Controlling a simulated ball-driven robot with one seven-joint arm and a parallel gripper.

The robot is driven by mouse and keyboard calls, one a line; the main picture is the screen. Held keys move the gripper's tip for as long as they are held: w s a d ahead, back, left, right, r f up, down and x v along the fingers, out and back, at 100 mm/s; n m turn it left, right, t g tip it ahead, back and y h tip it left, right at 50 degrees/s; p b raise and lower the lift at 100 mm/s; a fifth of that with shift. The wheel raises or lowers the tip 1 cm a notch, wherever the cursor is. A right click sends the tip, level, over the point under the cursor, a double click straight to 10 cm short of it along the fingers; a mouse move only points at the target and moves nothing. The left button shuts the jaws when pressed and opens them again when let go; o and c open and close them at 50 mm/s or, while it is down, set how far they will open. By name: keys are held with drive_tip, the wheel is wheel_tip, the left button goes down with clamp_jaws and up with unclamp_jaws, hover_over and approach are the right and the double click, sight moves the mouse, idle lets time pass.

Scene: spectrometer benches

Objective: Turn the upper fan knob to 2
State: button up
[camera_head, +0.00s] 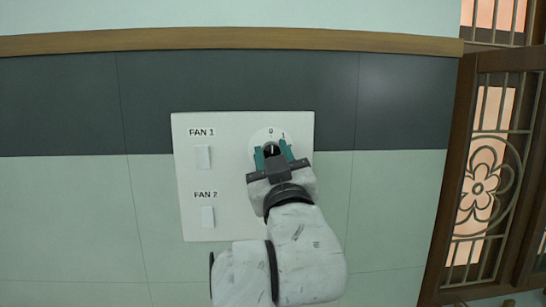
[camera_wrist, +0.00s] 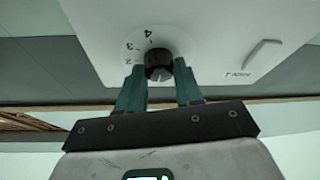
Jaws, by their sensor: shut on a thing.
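The upper fan knob (camera_head: 271,150) is a small black round knob on a pale dial, right of the FAN 1 label. It also shows in the wrist view (camera_wrist: 158,62). My gripper (camera_head: 273,153) has its teal fingers on either side of the knob and is shut on it. The marks 0 and 1 show above the knob in the head view; 2, 3 and 4 show in the wrist view. A light line on the knob points roughly up toward 0, but its exact setting is hard to read.
The white switch panel (camera_head: 226,132) is on a tiled wall. It carries a FAN 1 switch (camera_head: 203,157) and a FAN 2 switch (camera_head: 208,216). My arm covers the panel's lower right. A wooden grille window (camera_head: 480,185) stands at the right.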

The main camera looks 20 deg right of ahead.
drive_tip(key=shift+f+m+b, duration=0.15)
drive_tip(key=shift+m+b, duration=0.25)
drive_tip(key=shift+b, duration=0.15)
drive_tip(key=m+g+h+b, duration=0.1)
drive_tip(key=m+h+b, duration=0.1)
drive_tip(key=m+b, duration=0.2)
drive_tip(key=m+g+h+b, duration=0.2)
drive_tip(key=m+h+b, duration=0.1)
drive_tip(key=m+b, duration=0.2)
drive_tip(key=m+g+h+b, duration=0.1)
drive_tip(key=m+h+b, duration=0.1)
drive_tip(key=m+b, duration=0.3)
drive_tip(key=shift+a+m+g, duration=0.15)
drive_tip(key=shift+m+g, duration=0.25)
drive_tip(key=shift+m, duration=0.8)
drive_tip(key=shift+r+m+g+h, duration=0.1)
drive_tip(key=shift+m+g+h, duration=0.2)
drive_tip(key=shift+m, duration=0.8)
drive_tip(key=shift+r+m+g+h, duration=0.1)
drive_tip(key=shift+m+g, duration=0.3)
drive_tip(key=shift+m, duration=0.7)
drive_tip(key=shift+w, duration=0.1)
drive_tip(key=o, duration=1)
drive_tip(key=shift+o, duration=0.2)
